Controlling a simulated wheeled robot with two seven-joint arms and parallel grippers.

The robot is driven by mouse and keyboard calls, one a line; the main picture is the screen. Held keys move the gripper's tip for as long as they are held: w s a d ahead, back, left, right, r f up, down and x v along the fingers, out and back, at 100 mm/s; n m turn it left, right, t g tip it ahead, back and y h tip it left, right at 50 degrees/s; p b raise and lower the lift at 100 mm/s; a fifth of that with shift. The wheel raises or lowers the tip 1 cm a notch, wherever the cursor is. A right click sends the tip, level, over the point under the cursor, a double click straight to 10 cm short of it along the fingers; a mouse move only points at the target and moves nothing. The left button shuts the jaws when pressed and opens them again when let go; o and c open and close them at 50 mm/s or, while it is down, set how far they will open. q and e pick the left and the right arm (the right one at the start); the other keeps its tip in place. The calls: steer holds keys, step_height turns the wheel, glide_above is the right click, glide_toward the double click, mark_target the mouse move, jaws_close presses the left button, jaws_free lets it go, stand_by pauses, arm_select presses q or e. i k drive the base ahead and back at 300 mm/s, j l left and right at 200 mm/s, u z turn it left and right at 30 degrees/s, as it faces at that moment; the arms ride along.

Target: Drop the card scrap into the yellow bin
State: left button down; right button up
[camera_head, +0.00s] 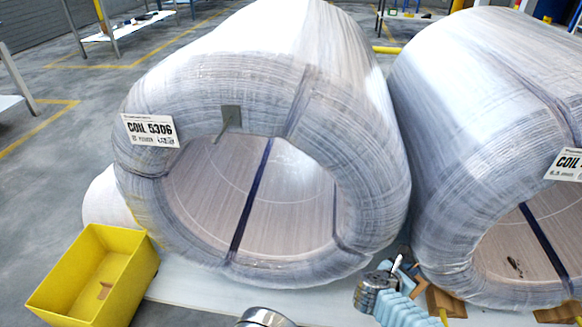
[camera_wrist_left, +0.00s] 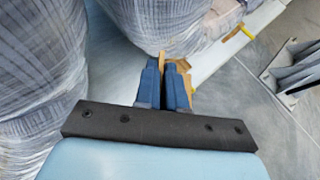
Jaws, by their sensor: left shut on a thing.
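The yellow bin (camera_head: 60,268) stands on the floor at the lower left of the head view. A small brown piece (camera_head: 105,290) shows inside it. My left gripper (camera_head: 412,272) is low at the right, between the two coils and well apart from the bin. In the left wrist view its blue fingers (camera_wrist_left: 174,74) are shut on a tan piece, the card scrap (camera_wrist_left: 181,65), mostly hidden by the fingers. Its tan edge is hard to tell from the wood behind. My right gripper is not in view.
A wrapped coil labelled 5306 (camera_head: 225,95) stands between the bin and my left gripper. A second wrapped coil (camera_head: 470,110) stands at the right. Wooden chocks (camera_head: 445,303) lie at its foot. Grey floor (camera_head: 50,200) is clear around the bin's left.

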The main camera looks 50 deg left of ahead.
mark_target(93, 296)
steer(key=k+j, duration=0.3)
steer(key=k+j+u, duration=0.15)
steer(key=k+j, duration=0.5)
steer(key=j, duration=0.15)
steer(key=k+j+u, duration=0.1)
steer(key=k+j, duration=0.2)
steer(key=k+j+u, duration=0.1)
steer(key=k+j, duration=0.15)
steer(key=j, duration=0.25)
steer(key=k+j, duration=0.3)
steer(key=k+j+u, duration=0.1)
steer(key=k+j, duration=0.15)
steer(key=j, duration=0.3)
